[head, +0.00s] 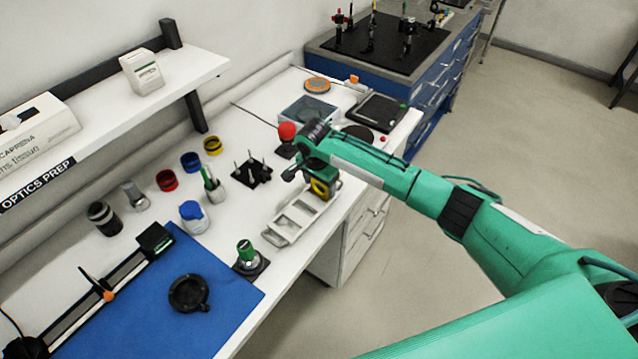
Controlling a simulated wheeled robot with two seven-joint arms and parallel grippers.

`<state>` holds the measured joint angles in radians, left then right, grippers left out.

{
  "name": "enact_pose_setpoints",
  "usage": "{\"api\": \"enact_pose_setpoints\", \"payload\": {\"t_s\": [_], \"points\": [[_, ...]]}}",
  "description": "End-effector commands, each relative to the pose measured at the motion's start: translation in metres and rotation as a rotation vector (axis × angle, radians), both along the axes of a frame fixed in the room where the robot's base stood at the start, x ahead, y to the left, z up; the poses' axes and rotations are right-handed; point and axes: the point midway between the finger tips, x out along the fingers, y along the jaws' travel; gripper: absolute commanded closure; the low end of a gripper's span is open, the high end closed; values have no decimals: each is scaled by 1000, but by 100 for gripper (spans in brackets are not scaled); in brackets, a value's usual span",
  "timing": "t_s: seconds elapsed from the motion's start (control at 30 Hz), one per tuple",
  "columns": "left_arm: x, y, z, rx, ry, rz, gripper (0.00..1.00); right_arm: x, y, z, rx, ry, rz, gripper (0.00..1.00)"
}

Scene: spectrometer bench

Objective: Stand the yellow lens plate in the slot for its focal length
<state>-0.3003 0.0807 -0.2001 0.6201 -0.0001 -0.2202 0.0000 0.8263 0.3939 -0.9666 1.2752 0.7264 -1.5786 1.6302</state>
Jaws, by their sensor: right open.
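The yellow lens plate (321,188) stands roughly upright at the far end of a white slotted rack (284,226). It shows a dark round centre; its lower edge is too small to tell whether it sits fully in a slot. My right gripper (311,178) is open, close above and beside the plate, and its wrist hides part of that area. I cannot tell whether the fingers touch the plate. The nearer compartments of the rack look empty. My left gripper is out of view.
A red-topped post (288,131) stands just behind my right wrist. A black pronged holder (251,171), a green-topped mount (247,254) and a blue-capped jar (193,216) stand left of the rack. The blue mat (215,285) has bare room. The bench edge is close on the right.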

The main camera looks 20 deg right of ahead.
Motion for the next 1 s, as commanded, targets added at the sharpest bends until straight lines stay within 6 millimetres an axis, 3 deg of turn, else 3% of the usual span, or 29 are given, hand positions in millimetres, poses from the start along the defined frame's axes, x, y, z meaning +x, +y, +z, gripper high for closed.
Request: {"api": "enact_pose_setpoints", "payload": {"t_s": [0.03,0.33,0.7,1.0], "points": [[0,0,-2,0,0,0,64,-9,-2,-15,-8,26,-2,24],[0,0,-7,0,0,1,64,-8,-4,-5,-10,23,-3,24],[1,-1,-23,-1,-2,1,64,-10,8,79,-3,13,0,24],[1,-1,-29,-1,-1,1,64,-13,11,120,-3,14,0,24]]}}
